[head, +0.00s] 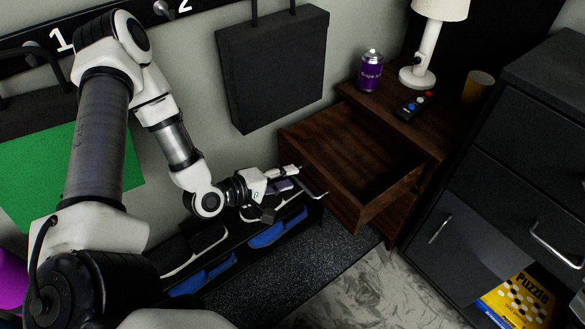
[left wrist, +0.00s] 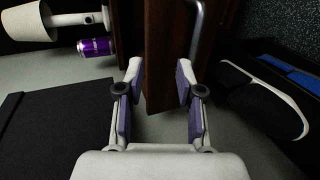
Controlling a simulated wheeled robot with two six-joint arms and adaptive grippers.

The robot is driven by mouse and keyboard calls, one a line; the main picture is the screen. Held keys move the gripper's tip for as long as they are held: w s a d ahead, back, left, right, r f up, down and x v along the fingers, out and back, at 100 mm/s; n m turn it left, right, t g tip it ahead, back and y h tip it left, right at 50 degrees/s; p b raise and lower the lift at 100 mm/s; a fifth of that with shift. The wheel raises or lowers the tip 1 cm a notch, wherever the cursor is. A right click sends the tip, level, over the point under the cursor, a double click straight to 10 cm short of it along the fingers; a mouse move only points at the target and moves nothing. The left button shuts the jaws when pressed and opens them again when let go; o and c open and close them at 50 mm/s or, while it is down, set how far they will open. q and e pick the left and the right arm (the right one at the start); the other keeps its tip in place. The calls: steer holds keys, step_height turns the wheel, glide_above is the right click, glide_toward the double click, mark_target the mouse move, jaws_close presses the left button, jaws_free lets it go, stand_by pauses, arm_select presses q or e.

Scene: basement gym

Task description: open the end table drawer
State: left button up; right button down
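The brown wooden end table (head: 421,132) stands at the upper middle of the head view. Its drawer (head: 358,160) is pulled well out and its inside looks empty. The drawer's metal handle (head: 316,189) is on the front panel; it also shows at the top of the left wrist view (left wrist: 197,28). My left gripper (head: 292,176) is beside the drawer front, close to the handle. In the left wrist view its fingers (left wrist: 159,78) are apart, with the dark wood of the drawer between and beyond them. I cannot tell whether they touch it. My right gripper is not in view.
A purple can (head: 370,71), a white lamp (head: 425,50), a remote (head: 414,105) and a yellowish cup (head: 478,86) stand on the table. A dark cabinet (head: 520,150) is at right. A shoe rack (head: 215,250) is below my left arm; a black bag (head: 272,70) hangs behind.

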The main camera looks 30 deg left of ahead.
arm_select(q)
steer(key=shift+s+r+p, duration=0.15)
steer(key=shift+s+p, duration=0.25)
steer(key=shift+s, duration=0.1)
steer(key=shift+s+r+p, duration=0.15)
steer(key=shift+s+p, duration=0.2)
steer(key=shift+s, duration=0.15)
steer(key=shift+r, duration=0.1)
